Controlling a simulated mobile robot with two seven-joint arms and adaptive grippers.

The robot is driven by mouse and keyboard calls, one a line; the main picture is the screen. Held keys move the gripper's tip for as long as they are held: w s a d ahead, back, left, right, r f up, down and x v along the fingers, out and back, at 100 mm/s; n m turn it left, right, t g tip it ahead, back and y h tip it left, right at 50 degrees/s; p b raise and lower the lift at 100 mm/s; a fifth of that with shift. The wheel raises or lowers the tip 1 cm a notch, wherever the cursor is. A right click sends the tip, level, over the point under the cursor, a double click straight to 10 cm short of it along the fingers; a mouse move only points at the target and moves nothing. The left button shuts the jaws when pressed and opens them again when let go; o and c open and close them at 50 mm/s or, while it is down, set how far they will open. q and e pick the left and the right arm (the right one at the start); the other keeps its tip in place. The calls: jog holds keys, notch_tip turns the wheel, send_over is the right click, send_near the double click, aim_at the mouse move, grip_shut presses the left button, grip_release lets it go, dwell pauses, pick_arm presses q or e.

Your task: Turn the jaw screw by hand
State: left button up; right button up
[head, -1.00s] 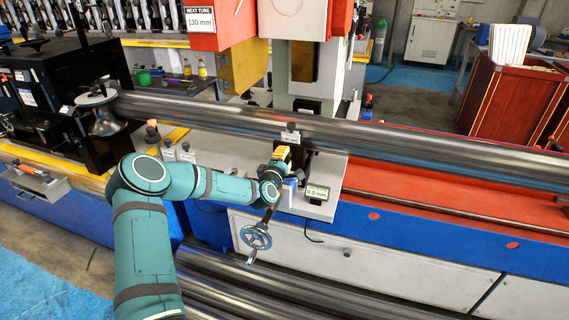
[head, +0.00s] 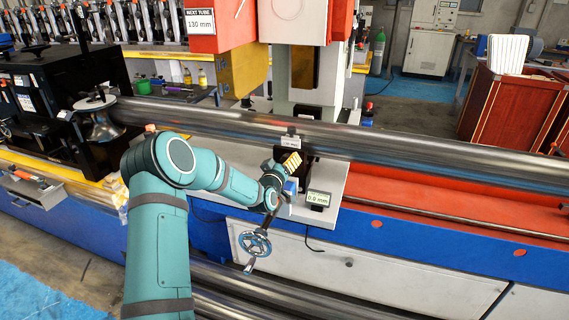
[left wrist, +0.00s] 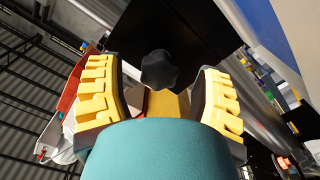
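A black star-shaped knob (left wrist: 159,70) shows in the left wrist view, beyond and between my left gripper's (left wrist: 160,98) two yellow-padded fingers. The fingers are spread apart and neither touches the knob. In the head view my left gripper (head: 288,165) is at the black jaw block (head: 318,152) under the long steel tube (head: 400,149); the knob is hidden there. A handwheel (head: 255,242) with a crank handle hangs on a shaft below the gripper. I cannot tell which of the two is the jaw screw. My right gripper is out of view.
A small display (head: 318,198) reading 0.0 mm stands just right of the gripper. A sign (head: 200,22) reads NEXT TUBE 130 mm. The tube rests on a roller (head: 103,119) at left. Red bed (head: 430,194) extends right.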

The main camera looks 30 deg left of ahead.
pick_arm(q)
jog(key=shift+v, duration=3.05)
jog(key=v, duration=1.2)
jog(key=shift+d, duration=0.15)
